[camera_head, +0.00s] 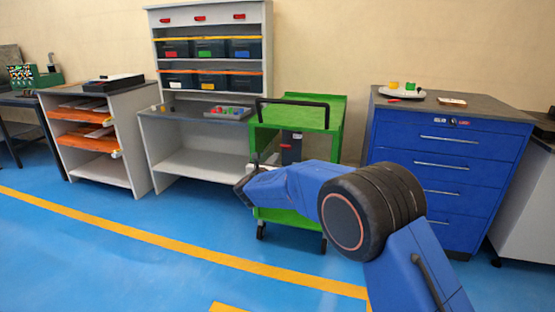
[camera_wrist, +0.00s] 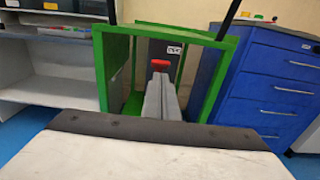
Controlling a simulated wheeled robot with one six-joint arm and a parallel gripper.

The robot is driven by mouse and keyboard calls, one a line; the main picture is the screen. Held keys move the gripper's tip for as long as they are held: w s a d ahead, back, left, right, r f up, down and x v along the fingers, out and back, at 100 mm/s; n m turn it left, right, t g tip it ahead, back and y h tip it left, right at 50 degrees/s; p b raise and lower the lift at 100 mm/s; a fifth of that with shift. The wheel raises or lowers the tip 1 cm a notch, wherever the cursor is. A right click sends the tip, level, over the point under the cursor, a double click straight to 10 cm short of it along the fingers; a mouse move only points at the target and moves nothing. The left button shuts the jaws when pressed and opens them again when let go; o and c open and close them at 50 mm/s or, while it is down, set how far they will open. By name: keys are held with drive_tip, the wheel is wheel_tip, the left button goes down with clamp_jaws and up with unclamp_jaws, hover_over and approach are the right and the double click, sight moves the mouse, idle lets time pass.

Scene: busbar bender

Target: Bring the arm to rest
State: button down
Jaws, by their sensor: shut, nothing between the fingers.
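My gripper (camera_wrist: 160,82) is shut and empty in the wrist view, its grey fingers together and pointing away from the camera. In the head view my blue arm reaches in from the lower right and bends left. My gripper (camera_head: 243,188) is small and dark there, in front of the left side of the green cart (camera_head: 320,113). The arm hides much of the cart's lower part. The cart (camera_wrist: 232,50) fills the middle of the wrist view behind the fingers.
A dark box (camera_head: 291,148) with a red part stands in the cart. The blue drawer cabinet (camera_head: 448,142) is at right. A grey workbench (camera_head: 200,128) with bins and a shelf unit (camera_head: 85,110) stand left. The blue floor (camera_head: 130,240) at front left is clear.

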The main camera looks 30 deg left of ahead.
drive_tip(key=shift+s+d+r, duration=0.15)
drive_tip(key=shift+s+r, duration=0.05)
drive_tip(key=shift+s, duration=0.25)
idle(0.3)
